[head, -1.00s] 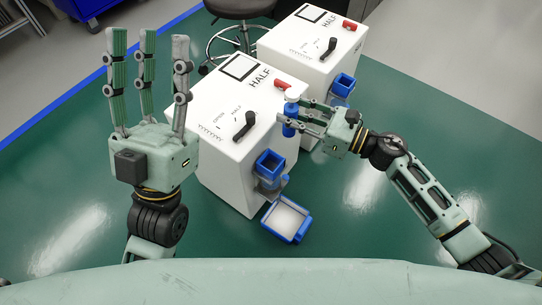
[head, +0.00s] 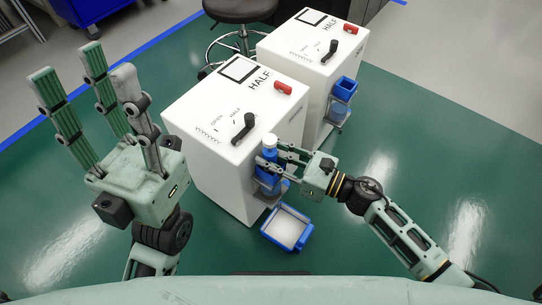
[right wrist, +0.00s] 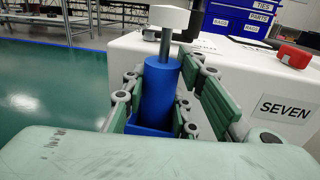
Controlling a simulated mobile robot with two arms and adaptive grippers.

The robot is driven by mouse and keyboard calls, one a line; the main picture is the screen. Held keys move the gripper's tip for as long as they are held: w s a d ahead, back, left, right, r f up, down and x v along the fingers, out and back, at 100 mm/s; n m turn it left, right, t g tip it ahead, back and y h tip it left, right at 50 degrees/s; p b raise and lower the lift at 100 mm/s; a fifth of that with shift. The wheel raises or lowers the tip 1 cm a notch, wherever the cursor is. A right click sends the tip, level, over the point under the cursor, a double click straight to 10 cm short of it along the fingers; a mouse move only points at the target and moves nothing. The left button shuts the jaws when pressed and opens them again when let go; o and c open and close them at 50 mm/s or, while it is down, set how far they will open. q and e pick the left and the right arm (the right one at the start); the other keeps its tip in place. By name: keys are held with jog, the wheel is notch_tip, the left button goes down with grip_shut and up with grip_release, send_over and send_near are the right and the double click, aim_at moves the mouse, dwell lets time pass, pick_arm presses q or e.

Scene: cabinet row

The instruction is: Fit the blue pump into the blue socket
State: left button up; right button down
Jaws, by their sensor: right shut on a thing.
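The blue pump (head: 270,153), a blue cylinder with a white top, is upright in my right gripper (head: 278,163) at the nearer white cabinet's right side. The right wrist view shows the pump (right wrist: 161,92) between the green finger pads. The blue socket (right wrist: 190,130) is a square-rimmed holder on that cabinet; the pump's lower end is at its opening. The fingers and pump hide much of the socket in the head view, and I cannot tell how deep the pump is. My left gripper (head: 85,75) is open and empty at the left, fingers spread upward.
The nearer white cabinet (head: 205,150) has a black lever and a red part on top. A second cabinet (head: 290,55) behind it carries another blue socket (head: 345,87). A blue tray (head: 287,228) with a pale inside lies on the green floor. The floor to the right is clear.

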jog(key=shift+f+b, duration=0.3)
jog(key=shift+b, duration=0.1)
jog(key=c, duration=1.7)
grip_release()
jog(key=shift+r, duration=0.1)
jog(key=o, duration=0.3)
jog(key=shift+d, duration=0.1)
